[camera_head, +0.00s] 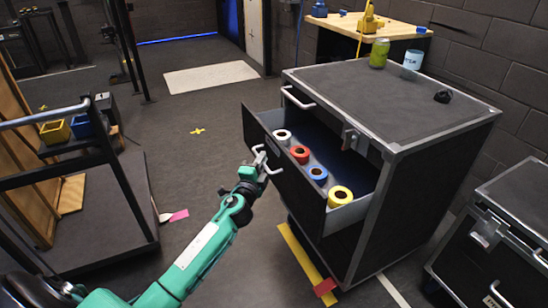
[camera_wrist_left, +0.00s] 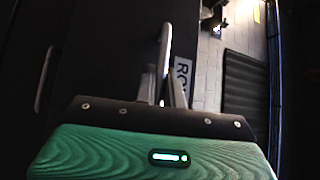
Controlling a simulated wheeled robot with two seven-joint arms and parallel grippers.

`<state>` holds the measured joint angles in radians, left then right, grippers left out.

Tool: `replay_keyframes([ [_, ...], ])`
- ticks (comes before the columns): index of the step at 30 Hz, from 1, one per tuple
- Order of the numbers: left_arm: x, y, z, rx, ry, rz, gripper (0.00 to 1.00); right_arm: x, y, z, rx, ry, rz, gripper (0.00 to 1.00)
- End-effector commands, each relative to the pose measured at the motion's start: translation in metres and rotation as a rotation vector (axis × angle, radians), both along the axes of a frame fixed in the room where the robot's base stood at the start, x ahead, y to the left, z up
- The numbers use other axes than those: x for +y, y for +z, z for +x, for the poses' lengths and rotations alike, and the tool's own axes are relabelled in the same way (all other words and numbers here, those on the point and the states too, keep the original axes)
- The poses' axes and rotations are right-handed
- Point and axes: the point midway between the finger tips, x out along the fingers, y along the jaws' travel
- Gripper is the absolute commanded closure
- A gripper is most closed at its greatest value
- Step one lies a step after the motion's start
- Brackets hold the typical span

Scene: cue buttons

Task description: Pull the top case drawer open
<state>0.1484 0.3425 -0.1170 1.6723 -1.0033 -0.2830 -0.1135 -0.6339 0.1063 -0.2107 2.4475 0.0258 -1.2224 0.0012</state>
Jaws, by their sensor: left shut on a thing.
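The black case (camera_head: 420,105) with metal edges stands at the right in the head view. Its top drawer (camera_head: 292,187) is pulled partly out, and its inside shows. Several tape rolls lie along the drawer's front: a white one (camera_head: 282,135), a red one (camera_head: 300,154), a blue one (camera_head: 317,173) and a yellow one (camera_head: 340,196). My left gripper (camera_head: 264,160) is at the drawer's front and shut on its metal handle (camera_head: 272,168). In the left wrist view the fingers (camera_wrist_left: 165,85) reach up to the handle against the dark front. My right gripper is not in view.
A second black case (camera_head: 500,245) stands at the lower right. A cart (camera_head: 100,225) with bins is at the left.

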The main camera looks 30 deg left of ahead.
Motion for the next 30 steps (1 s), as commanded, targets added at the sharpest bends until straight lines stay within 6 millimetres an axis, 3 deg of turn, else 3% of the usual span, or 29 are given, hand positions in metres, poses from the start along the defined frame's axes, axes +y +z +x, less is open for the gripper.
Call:
replay_keyframes([
  [9,0.050,-0.002,-0.066,0.004,0.000,0.002,1.00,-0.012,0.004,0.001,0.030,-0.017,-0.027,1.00],
  [15,0.077,-0.002,-0.100,0.004,0.001,0.000,1.00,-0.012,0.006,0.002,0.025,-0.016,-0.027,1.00],
  [22,0.095,-0.002,-0.124,0.003,-0.001,-0.001,1.00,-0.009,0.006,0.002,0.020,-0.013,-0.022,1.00],
  [30,0.103,-0.001,-0.133,0.002,-0.001,-0.001,1.00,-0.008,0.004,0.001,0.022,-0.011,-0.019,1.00],
])
